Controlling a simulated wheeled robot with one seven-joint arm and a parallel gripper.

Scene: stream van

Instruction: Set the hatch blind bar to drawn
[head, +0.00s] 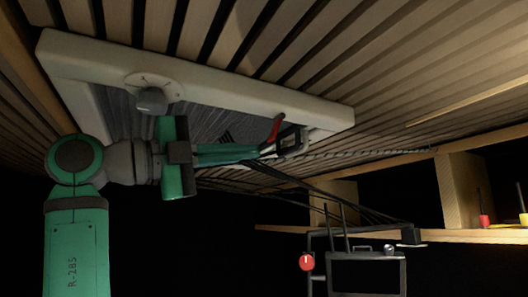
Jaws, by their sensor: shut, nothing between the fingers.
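Overhead, the roof hatch has a cream frame (220,88) with a grey pleated blind (215,122) across much of its opening. My green arm reaches across below the hatch and hides part of the blind and the frame's near side. My gripper (293,142) is at the right end of the opening, near the frame's right corner. It is shut, with nothing seen held in it. A red handle-like piece (275,129) shows right beside the gripper; I cannot tell whether it belongs to the blind bar. The bar itself is not clearly distinguishable, nor is any contact with it.
A round grey knob (152,99) sticks down from the frame's left part. Wooden slats (400,60) line the ceiling. Dark cables run from near the gripper towards a black rack (366,272) at lower right. A wooden shelf (470,236) holds red and yellow items.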

